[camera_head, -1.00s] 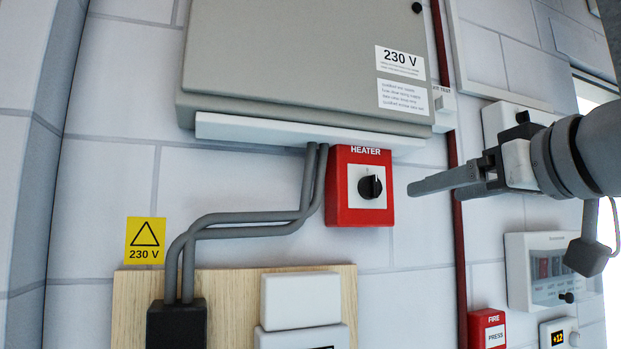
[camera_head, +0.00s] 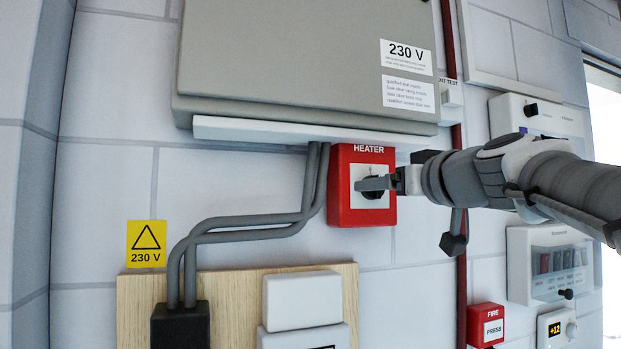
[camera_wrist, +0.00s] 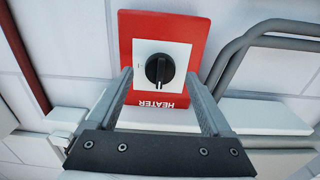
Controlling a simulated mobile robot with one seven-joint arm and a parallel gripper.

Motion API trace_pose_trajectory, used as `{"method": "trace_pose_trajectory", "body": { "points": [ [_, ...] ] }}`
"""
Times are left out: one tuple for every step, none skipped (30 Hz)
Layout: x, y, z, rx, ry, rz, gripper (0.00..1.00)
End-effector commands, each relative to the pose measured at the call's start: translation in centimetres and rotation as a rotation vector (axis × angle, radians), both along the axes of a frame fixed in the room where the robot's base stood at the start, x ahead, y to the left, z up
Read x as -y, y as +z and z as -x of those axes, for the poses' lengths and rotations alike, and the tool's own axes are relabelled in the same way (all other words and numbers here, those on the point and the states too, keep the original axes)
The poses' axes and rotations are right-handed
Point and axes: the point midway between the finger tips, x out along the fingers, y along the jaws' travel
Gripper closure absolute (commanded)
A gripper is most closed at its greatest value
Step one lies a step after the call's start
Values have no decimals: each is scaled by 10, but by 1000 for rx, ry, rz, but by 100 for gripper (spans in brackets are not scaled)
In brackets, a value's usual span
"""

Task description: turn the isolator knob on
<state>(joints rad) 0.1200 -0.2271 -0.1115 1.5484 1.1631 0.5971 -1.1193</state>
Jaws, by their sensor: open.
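The isolator is a red box labelled HEATER (camera_head: 345,211) on the wall under the grey cabinet. Its black knob (camera_wrist: 159,70) sits on a white plate in the middle of the box. In the head view my gripper (camera_head: 372,184) reaches in from the right, and its fingers partly cover the knob. In the wrist view the red box appears upside down, and my open fingers (camera_wrist: 160,90) stand to either side of the knob's line, apart from it and holding nothing. The knob's pointer mark looks near upright in that view. I cannot tell the exact gap to the knob.
A grey cabinet (camera_head: 290,60) with a white ledge (camera_head: 260,131) hangs just above the box. Grey conduits (camera_head: 250,231) run along its left side. A red pipe (camera_head: 461,270) and a red FIRE box (camera_head: 486,325) are to the right. A wooden board (camera_head: 235,300) is below.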

Motion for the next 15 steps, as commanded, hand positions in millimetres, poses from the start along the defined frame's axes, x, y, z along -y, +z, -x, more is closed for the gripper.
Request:
{"method": "trace_pose_trajectory", "body": {
  "points": [
    [-2,1,-6,-1,1,-1,16],
    [-3,1,-9,-1,1,-1,16],
    [-4,1,-11,0,2,-1,16],
    [-5,1,-13,0,2,-1,16],
    [-5,1,-14,0,2,0,16],
    [-5,0,-15,0,1,0,16],
    [-6,0,-16,0,1,0,16],
    [-6,0,-16,0,1,0,16],
    [-6,0,-16,0,0,0,16],
    [-6,0,-16,0,0,0,16],
    [-6,0,-16,0,0,0,16],
    [-6,0,-16,0,0,0,16],
    [-6,0,-16,0,0,0,16],
    [-6,0,-16,0,0,0,16],
    [-5,0,-16,0,0,0,22]
  ]
}}
